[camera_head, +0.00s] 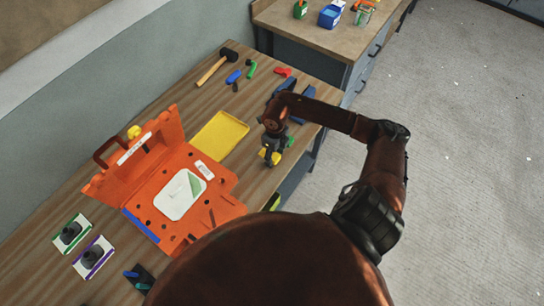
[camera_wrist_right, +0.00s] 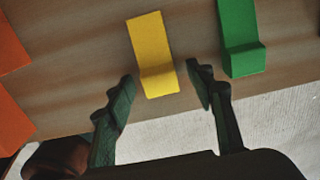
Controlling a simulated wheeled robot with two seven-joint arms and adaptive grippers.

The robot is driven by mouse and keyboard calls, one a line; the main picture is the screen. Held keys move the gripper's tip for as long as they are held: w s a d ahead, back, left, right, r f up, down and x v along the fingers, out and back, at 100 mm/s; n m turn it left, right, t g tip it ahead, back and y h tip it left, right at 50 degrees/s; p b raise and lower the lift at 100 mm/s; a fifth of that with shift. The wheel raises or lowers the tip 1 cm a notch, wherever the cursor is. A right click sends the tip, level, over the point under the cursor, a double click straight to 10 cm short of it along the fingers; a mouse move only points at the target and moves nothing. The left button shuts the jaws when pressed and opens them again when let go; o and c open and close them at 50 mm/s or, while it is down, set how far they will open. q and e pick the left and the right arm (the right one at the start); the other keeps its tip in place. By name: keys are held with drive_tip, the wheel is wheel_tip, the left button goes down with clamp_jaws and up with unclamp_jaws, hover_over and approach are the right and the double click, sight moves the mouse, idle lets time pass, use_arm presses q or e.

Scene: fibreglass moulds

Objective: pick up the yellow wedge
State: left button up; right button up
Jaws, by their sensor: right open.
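The yellow wedge (camera_wrist_right: 151,50) lies on the wooden table near its edge, seen from above in the right wrist view. In the head view only small yellow parts of the wedge (camera_head: 276,158) show, as my right gripper (camera_head: 271,151) covers the rest. My right gripper's two dark fingers (camera_wrist_right: 162,75) are spread apart and empty, one on each side of the wedge's near end in the right wrist view. I see a gap between each finger and the wedge; the height above the table is hard to judge. My left gripper is not in view.
A green wedge-like block (camera_wrist_right: 239,35) lies just right of the yellow wedge. An orange mould case (camera_head: 222,207) and a yellow tray (camera_head: 219,136) stand to the left on the table. A hammer (camera_head: 217,67) and small tools lie further back. The table edge (camera_wrist_right: 75,131) is close.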

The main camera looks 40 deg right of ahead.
sight(275, 157)
drive_tip(key=shift+c, duration=0.2)
drive_tip(key=c, duration=1.2)
drive_tip(key=shift+r, duration=0.1)
drive_tip(key=shift+r, duration=0.5)
wheel_tip(275, 157, up, 2)
drive_tip(key=shift+r+b, duration=0.15)
drive_tip(key=shift+b, duration=0.2)
drive_tip(key=s+a+r+b, duration=0.1)
drive_tip(key=s+a+r, duration=0.5)
drive_tip(key=s+r, duration=0.3)
drive_tip(key=s, duration=0.3)
drive_tip(key=shift+s+r, duration=0.3)
drive_tip(key=shift+s, duration=0.05)
